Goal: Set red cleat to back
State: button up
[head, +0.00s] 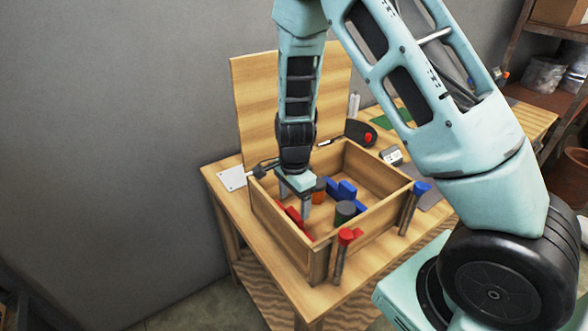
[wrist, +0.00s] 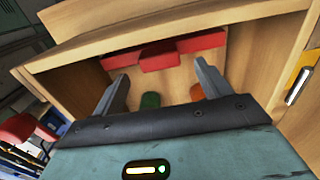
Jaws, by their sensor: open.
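The red cleat (head: 294,216) is inside the wooden box, low along its left wall in the head view. In the wrist view the red cleat (wrist: 160,57) shows as a block on a long red strip against the box wall. My gripper (head: 294,202) reaches down into the box, close to the red cleat. In the wrist view my gripper (wrist: 160,82) is open, its fingers on either side of the cleat's block with nothing held between them. Whether the fingertips touch the cleat is unclear.
The open wooden box (head: 268,217) stands on a wooden table (head: 222,190). Inside are a blue cleat (head: 346,190), an orange cylinder (head: 319,190) and a green cylinder (head: 345,211).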

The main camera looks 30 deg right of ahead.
notch_tip(320, 180, up, 12)
dwell(0.3)
